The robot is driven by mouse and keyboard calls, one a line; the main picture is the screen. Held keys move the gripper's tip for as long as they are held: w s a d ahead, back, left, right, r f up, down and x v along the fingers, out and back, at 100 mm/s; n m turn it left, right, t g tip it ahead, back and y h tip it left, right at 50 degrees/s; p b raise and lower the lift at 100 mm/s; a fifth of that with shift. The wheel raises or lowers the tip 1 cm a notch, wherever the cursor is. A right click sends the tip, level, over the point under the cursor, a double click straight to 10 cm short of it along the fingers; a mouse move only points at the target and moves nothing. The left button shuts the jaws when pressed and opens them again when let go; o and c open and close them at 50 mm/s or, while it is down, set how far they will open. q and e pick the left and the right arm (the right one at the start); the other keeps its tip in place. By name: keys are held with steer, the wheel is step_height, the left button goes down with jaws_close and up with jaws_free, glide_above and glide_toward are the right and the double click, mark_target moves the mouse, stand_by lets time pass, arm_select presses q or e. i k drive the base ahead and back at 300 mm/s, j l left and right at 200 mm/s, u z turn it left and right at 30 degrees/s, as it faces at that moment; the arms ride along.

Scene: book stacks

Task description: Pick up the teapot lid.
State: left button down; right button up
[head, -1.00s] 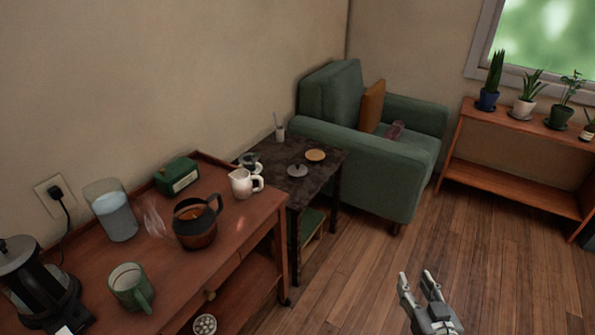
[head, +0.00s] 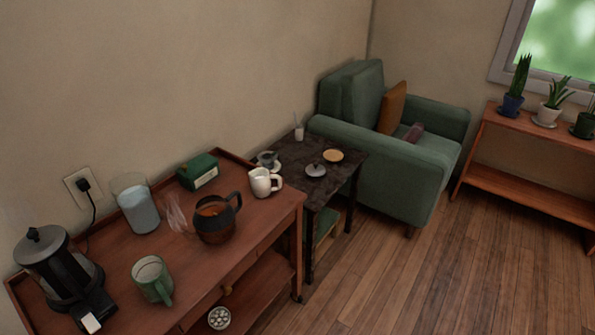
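A small grey lid with a knob (head: 316,170) lies on the dark side table (head: 300,189), in front of a round tan disc (head: 333,155). I take it to be the teapot lid. A grey pot-like vessel (head: 268,160) stands to its left on the same table, partly hidden behind the white pitcher (head: 263,182). A dark teapot-like jug with amber liquid (head: 217,220) stands open on the wooden console. Neither of my grippers is in the head view.
The wooden console (head: 120,262) also carries a coffee maker (head: 62,270), a green mug (head: 152,279), a glass jug (head: 138,206) and a green box (head: 198,171). A green armchair (head: 350,95) stands behind the side table. The wooden floor (head: 400,285) at right is clear.

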mark_target(315, 169)
steer(key=i+l+u, duration=0.15)
steer(key=u, duration=0.25)
steer(key=i+l+u, duration=0.1)
steer(key=u, duration=0.3)
steer(key=i+l+u, duration=0.1)
steer(key=l+u, duration=0.2)
steer(key=u, duration=0.15)
steer(key=l+u, duration=0.25)
steer(key=u, duration=0.15)
steer(key=l+u, duration=0.2)
steer(key=l, duration=0.7)
steer(key=l+u, duration=0.25)
steer(key=l, duration=0.65)
steer(key=k+l+u, duration=0.2)
steer(key=l, duration=0.65)
steer(key=i+l, duration=0.05)
steer(key=i, duration=0.1)
